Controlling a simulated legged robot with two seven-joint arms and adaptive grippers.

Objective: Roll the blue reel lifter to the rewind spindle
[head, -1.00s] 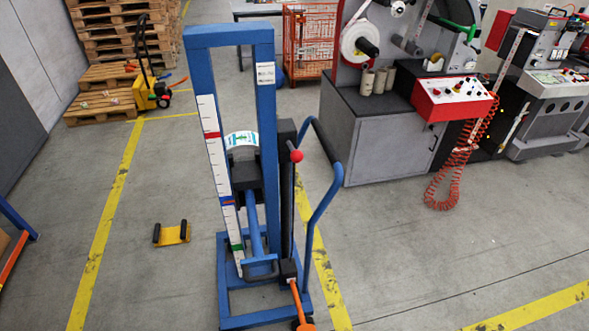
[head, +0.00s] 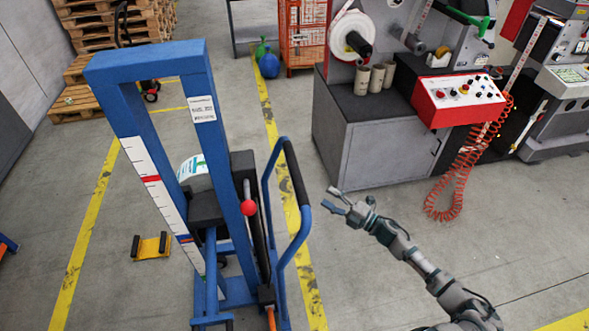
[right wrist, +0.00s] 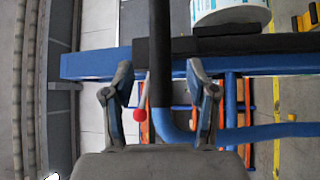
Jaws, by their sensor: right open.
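The blue reel lifter (head: 222,130) stands upright at left centre in the head view, with a white label reel (head: 194,173) on its carrier. Its looped push handle (head: 303,215) has a black grip (head: 295,172) and faces right. My right gripper (head: 329,198) is open, a short way right of the handle. In the right wrist view the black grip (right wrist: 160,55) shows between the two spread fingers, with no visible contact. The label rewinder (head: 375,140) stands to the right with a white roll on a black shaft (head: 358,44); which shaft is the rewind spindle is unclear. My left gripper is out of view.
Yellow floor lines (head: 292,215) run beside the lifter. A yellow wheel chock (head: 152,246) lies left of it. A red control box (head: 458,98) with a coiled red hose (head: 470,165) hangs on the rewinder. Open floor lies between lifter and rewinder.

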